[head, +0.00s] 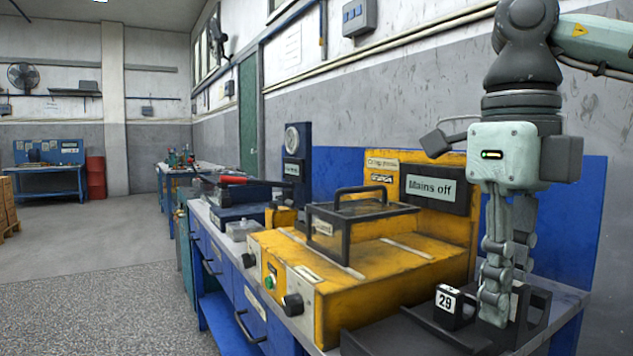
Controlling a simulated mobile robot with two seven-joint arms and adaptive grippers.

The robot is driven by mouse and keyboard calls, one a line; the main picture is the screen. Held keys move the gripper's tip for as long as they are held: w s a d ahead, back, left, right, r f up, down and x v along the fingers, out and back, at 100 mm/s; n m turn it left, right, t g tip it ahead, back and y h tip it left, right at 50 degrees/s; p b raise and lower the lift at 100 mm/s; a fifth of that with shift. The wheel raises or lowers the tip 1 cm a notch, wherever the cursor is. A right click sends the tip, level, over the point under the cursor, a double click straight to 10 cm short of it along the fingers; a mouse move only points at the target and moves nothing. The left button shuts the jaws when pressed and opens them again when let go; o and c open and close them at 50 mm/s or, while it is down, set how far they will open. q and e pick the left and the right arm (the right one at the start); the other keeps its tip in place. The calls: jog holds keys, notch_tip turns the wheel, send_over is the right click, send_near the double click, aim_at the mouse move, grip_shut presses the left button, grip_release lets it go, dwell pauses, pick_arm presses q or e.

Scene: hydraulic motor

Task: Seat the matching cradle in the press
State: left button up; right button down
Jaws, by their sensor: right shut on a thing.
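The yellow press (395,280) stands on the bench, with a black-framed guard (345,225) on its top and a panel reading "Mains off" (433,190) behind. A black rack (400,338) lies at the front right of the bench. A black cradle labelled 29 (450,307) stands at the rack, left of my right gripper. My right gripper (494,318) points straight down at the rack, shut on a dark cradle (519,300) that its fingers largely hide. The held cradle's number cannot be read. My left gripper is not in view.
The press front has a green button (270,281) and black knobs (292,304). Left of the press are a black-and-blue device with a red handle (233,181) and a gauge stand (297,150). A blue back panel (575,220) stands behind my right gripper.

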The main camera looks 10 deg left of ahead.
jog(key=shift+s+d, duration=0.2)
jog(key=shift+s, duration=0.05)
jog(key=w+d+f+n, duration=0.1)
jog(key=d+f+n, duration=0.2)
jog(key=f+n, duration=0.9)
jog(key=d+f+n, duration=0.2)
jog(key=f+n, duration=1)
jog(key=n, duration=0.4)
jog(key=shift+w+d, duration=0.4)
